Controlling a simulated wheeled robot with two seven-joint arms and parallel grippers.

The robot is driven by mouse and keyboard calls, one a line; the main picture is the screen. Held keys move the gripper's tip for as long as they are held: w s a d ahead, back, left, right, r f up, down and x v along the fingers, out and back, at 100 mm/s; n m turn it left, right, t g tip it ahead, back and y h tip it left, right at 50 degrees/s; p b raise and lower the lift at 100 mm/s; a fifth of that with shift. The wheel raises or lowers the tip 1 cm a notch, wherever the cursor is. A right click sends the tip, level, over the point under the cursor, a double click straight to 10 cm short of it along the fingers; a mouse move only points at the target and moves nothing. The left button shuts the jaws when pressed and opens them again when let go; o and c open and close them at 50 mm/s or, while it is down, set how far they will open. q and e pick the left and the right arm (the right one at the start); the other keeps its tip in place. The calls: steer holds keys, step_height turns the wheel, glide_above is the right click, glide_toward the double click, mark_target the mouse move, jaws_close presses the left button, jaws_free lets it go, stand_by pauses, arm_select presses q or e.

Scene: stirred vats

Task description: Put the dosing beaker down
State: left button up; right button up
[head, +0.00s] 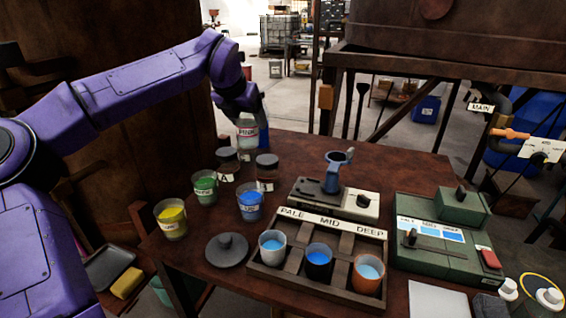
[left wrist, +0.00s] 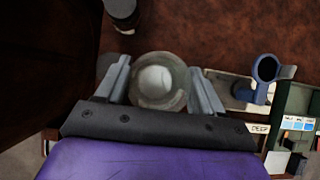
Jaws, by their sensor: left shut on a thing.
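The dosing beaker (head: 248,134), a clear vessel with a red-lettered label, is at the far left part of the table in the head view. My left gripper (head: 250,112) reaches down over it from above. In the left wrist view the beaker (left wrist: 158,82) is seen from above as a round glass rim with something whitish inside, between the two fingers of my left gripper (left wrist: 157,88). The gripper is shut on it. I cannot tell whether its base touches the table. My right gripper is in neither view.
Dark-lidded jars (head: 266,165) and yellow, green (head: 205,188) and blue pots stand in front of the beaker. A wooden rack (head: 300,284) holds three cups. The table (head: 400,160) is clear at back right.

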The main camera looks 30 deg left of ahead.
arm_select(q)
steer(key=w+f, duration=0.4)
steer(key=w+d+f+p, duration=0.1)
steer(key=w+f, duration=0.7)
steer(key=w, duration=0.1)
steer(key=shift+w+d+f, duration=0.1)
steer(key=shift+d+f, duration=0.1)
steer(key=shift+d, duration=0.05)
steer(key=shift+f, duration=0.25)
steer(key=o, duration=1.3)
steer(key=shift+f, duration=0.1)
steer(key=shift+r, duration=0.45)
steer(key=v, duration=1.1)
steer(key=shift+s+r, duration=0.15)
steer(key=shift+s, duration=0.15)
